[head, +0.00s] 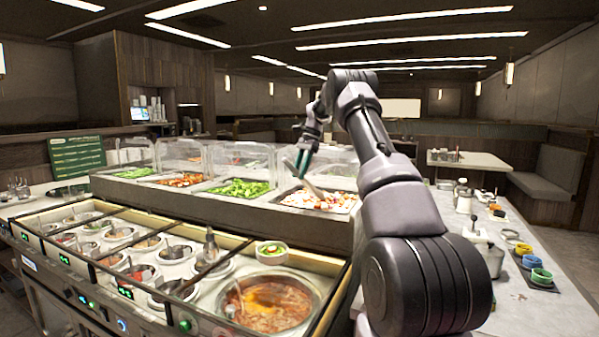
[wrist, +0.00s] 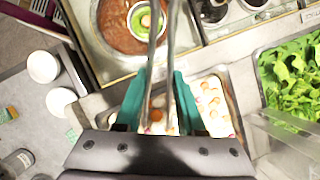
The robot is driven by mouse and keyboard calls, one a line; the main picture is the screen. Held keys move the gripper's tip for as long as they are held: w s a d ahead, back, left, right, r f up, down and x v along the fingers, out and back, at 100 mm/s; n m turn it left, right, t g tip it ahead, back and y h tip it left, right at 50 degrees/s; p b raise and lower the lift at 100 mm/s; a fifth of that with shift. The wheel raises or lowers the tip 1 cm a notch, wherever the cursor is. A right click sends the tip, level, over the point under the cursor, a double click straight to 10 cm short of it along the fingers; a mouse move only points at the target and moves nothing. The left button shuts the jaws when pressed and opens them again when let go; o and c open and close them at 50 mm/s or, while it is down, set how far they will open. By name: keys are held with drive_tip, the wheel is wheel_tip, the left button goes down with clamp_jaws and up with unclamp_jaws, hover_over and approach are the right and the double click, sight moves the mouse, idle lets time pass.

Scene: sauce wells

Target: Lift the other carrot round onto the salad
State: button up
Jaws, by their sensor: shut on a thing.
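My gripper (head: 302,162) has teal fingers, also seen in the wrist view (wrist: 158,90). It is shut on a pair of metal tongs (wrist: 154,45), whose two long arms run up between the fingers. In the head view the tongs (head: 313,188) slant down over the pan (head: 345,211) of pale pieces with orange rounds. An orange carrot round (wrist: 156,115) shows between the fingers in the wrist view; I cannot tell if the tongs touch it.
The soup pot (head: 315,290) with orange-red soup is at the front. Pans of greens (head: 239,188) and other vegetables lie left of the pale pan, under clear guards (head: 250,157). Several wells with ladles fill the left counter. Colored cups (head: 541,276) stand on the right counter.

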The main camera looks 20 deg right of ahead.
idle(0.5)
drive_tip(key=shift+f, duration=0.9)
drive_tip(key=shift+f, duration=0.1)
drive_tip(key=shift+f, duration=0.55)
clamp_jaws()
wheel_tip(320, 180, up, 12)
idle(0.7)
drive_tip(key=shift+a, duration=0.1)
